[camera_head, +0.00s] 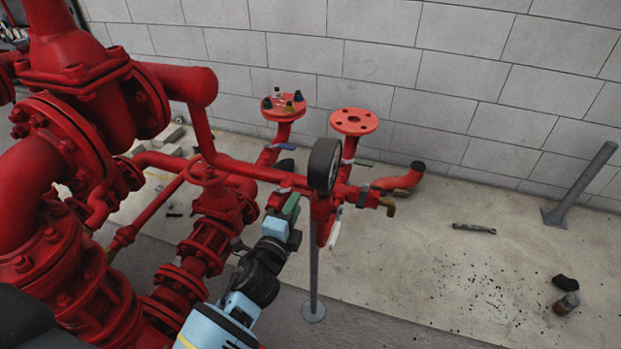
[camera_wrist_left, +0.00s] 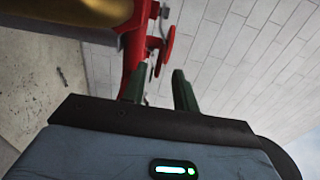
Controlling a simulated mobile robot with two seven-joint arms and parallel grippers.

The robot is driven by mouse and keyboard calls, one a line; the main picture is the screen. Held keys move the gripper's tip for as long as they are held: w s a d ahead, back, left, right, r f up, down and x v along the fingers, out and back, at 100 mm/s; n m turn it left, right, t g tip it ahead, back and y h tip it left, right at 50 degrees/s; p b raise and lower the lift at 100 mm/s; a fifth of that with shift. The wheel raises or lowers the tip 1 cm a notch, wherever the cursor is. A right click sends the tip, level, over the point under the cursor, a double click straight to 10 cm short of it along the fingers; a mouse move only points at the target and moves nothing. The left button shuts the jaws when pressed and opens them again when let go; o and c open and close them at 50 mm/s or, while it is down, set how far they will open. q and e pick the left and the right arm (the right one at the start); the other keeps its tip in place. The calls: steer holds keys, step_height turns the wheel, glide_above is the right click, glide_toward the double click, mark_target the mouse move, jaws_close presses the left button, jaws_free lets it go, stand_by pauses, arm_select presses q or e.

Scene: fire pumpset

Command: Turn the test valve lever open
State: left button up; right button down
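My left gripper (camera_head: 292,203) reaches up from the bottom to the red test pipe (camera_head: 240,170), just left of the black round gauge (camera_head: 325,165). In the left wrist view its two dark green fingers (camera_wrist_left: 158,72) stand apart, with red pipework beyond them. A thin dark part shows near the gap; I cannot tell whether it is a lever or touches a finger. I cannot tell which is the test valve lever. My right gripper is out of view.
Large red pumps and flanged pipes (camera_head: 75,150) fill the left. Two red upright flanges (camera_head: 354,122) stand behind the gauge, before a grey block wall (camera_head: 470,80). A thin grey post (camera_head: 314,270) supports the pipe. The floor at right has loose debris and a slanted post (camera_head: 585,180).

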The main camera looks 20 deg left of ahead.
mark_target(303, 190)
arm_select(q)
steer(key=shift+w+d, duration=0.1)
steer(key=shift+w, duration=3.75)
jaws_close()
